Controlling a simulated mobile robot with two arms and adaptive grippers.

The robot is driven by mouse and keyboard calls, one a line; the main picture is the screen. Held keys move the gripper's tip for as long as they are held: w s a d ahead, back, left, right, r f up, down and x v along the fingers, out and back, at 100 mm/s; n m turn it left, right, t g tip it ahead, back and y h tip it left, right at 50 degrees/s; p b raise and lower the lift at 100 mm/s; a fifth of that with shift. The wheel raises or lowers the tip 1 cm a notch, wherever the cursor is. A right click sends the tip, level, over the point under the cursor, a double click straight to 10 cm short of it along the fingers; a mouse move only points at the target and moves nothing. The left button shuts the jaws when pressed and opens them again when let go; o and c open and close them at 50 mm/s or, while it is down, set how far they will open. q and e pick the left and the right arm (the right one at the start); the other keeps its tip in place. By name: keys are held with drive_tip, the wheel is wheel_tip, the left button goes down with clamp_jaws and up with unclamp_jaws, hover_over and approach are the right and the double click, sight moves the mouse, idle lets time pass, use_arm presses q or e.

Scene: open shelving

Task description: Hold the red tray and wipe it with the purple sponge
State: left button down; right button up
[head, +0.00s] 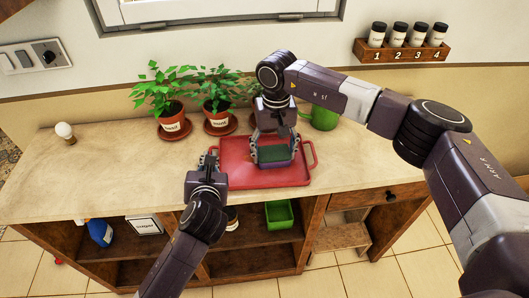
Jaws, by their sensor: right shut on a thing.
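The red tray (236,177) lies on the worktop in the middle of the head view, with a loop handle at its right end. My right gripper (272,150) is over the tray's right half, shut on the sponge (274,154). The sponge shows a dark green face; its purple part is hard to make out. Whether it touches the tray is not clear. My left gripper (209,160) is at the tray's left end, with its fingertips by the edge there. The left handle is hidden, and I cannot tell whether these fingers are closed on it.
A light bulb (65,132) stands at the far left. A spice rack (403,50) hangs on the wall.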

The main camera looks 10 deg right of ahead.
sight(261, 148)
drive_tip(key=shift+s+d, duration=0.1)
drive_tip(key=shift+d, duration=0.85)
drive_tip(key=shift+a, duration=0.4)
drive_tip(key=shift+w+a, duration=0.15)
drive_tip(key=shift+a, duration=2.2)
drive_tip(key=shift+w+a, duration=0.15)
drive_tip(key=shift+a, duration=2.15)
drive_tip(key=shift+w, duration=0.65)
drive_tip(key=shift+w+d, duration=0.4)
drive_tip(key=shift+s+d, duration=0.2)
drive_tip(key=shift+d, duration=2.1)
drive_tip(key=shift+s+d, duration=0.15)
drive_tip(key=shift+d, duration=2.1)
drive_tip(key=shift+w+a, duration=0.15)
drive_tip(key=shift+a, duration=2.3)
drive_tip(key=shift+a+r, duration=0.1)
drive_tip(key=shift+a, duration=0.65)
drive_tip(key=shift+w+a, duration=0.1)
drive_tip(key=shift+a, duration=1.45)
drive_tip(key=shift+w+a, duration=0.1)
drive_tip(key=shift+a, duration=0.2)
wheel_tip(261, 148, up, 8)
drive_tip(key=shift+d, duration=0.15)
